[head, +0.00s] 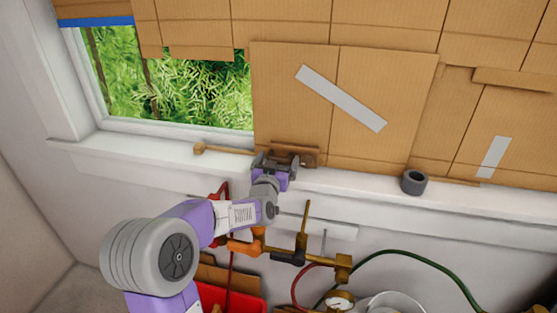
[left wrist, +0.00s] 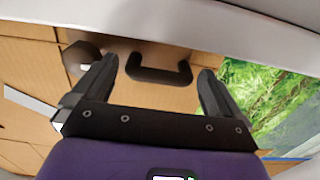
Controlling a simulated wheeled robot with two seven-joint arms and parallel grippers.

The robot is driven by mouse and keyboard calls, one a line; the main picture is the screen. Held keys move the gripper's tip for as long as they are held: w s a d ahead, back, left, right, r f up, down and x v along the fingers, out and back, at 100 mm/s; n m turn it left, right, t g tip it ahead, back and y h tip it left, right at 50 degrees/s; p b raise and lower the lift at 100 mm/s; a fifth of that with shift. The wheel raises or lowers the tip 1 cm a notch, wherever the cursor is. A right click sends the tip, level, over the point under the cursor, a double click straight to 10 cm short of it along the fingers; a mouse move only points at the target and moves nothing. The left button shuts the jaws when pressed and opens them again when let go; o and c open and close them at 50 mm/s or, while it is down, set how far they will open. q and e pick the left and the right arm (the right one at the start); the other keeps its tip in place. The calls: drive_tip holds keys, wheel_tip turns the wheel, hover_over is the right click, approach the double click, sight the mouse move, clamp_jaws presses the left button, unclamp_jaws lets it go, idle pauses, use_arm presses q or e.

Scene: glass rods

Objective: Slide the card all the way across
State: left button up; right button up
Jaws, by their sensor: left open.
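The card, a large brown cardboard panel (head: 375,85) with a diagonal grey tape strip, stands upright against the window; it also shows in the left wrist view (left wrist: 160,92). Its left edge borders the uncovered green opening (head: 205,85). A dark bracket-shaped handle (left wrist: 158,72) sits at the card's lower edge. My left gripper (head: 282,162) is at the card's bottom near the sill. In the left wrist view its open fingers (left wrist: 160,82) stand on either side of the handle, with visible gaps to it. In the head view the gripper partly hides the handle. My right gripper is not in view.
The white sill (head: 350,178) runs below the card. A grey tape roll (head: 414,182) stands on it to the right, and a knobbed wooden rod (head: 200,148) lies to the left. Brass pipework (head: 300,250), a green hose (head: 420,256) and a red bin (head: 240,300) are below.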

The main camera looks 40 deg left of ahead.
use_arm(q)
drive_tip(key=v, duration=0.6)
drive_tip(key=shift+s, duration=0.3)
drive_tip(key=shift+d, duration=0.1)
